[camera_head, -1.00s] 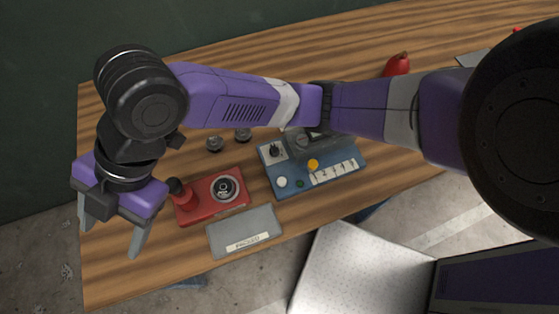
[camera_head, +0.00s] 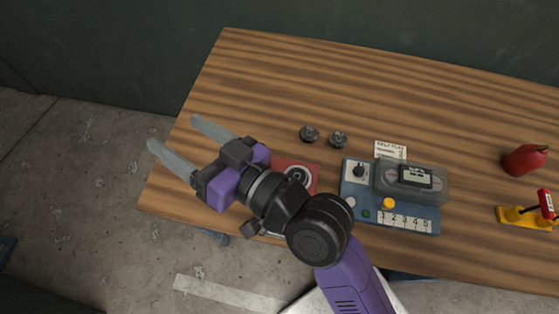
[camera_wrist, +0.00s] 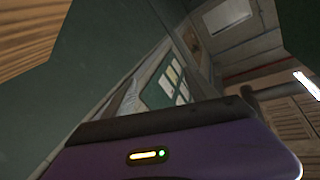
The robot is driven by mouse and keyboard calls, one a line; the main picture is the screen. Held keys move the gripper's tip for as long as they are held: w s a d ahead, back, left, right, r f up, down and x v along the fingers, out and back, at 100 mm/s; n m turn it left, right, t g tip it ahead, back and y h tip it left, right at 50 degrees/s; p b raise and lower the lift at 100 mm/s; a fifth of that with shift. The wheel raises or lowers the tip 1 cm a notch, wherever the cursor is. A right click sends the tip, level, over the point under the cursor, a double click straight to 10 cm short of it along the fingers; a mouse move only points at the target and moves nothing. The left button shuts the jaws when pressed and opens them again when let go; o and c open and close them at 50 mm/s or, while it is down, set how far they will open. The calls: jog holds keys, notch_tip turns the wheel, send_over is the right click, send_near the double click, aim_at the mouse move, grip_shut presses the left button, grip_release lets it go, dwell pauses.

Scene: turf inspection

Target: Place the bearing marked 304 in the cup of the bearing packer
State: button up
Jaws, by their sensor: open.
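Two small dark round parts, the left one (camera_head: 310,133) and the right one (camera_head: 338,139), stand on the table; they look like bearings, but no marking is readable. The red bearing packer (camera_head: 312,177) sits in front of them, partly hidden by my wrist. Its round cup (camera_head: 298,175) shows a ringed, metallic inside; I cannot tell whether a bearing lies in it. My gripper (camera_head: 174,133) is open and empty, its fingers pointing up-left across the table's left edge, well left of the bearings. The wrist view shows none of the task's objects.
A blue device (camera_head: 358,199) with knobs and a numbered strip stands right of the packer, with a paper note (camera_head: 390,150) behind it. A red can (camera_head: 525,160) and a yellow-and-red tool (camera_head: 525,216) are far right. The back of the wooden table (camera_head: 400,95) is clear.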

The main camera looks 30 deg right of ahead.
jog(key=s+d+f+m+h, duration=0.3)
jog(key=s+d+f+h, duration=0.1)
jog(key=s+d+f, duration=0.25)
jog(key=s+d+f+n+h, duration=0.1)
jog(key=s+d, duration=0.4)
jog(key=s, duration=0.5)
jog(key=s+d+f+n+g+h, duration=0.1)
jog(key=s+d+f+h, duration=0.1)
jog(key=s+d, duration=0.4)
jog(key=s+f, duration=0.1)
jog(key=s, duration=0.2)
jog(key=shift+s+d+n+g, duration=0.3)
jog(key=shift+s+n, duration=0.1)
jog(key=shift+f+b, duration=0.45)
jog(key=shift+b, duration=0.05)
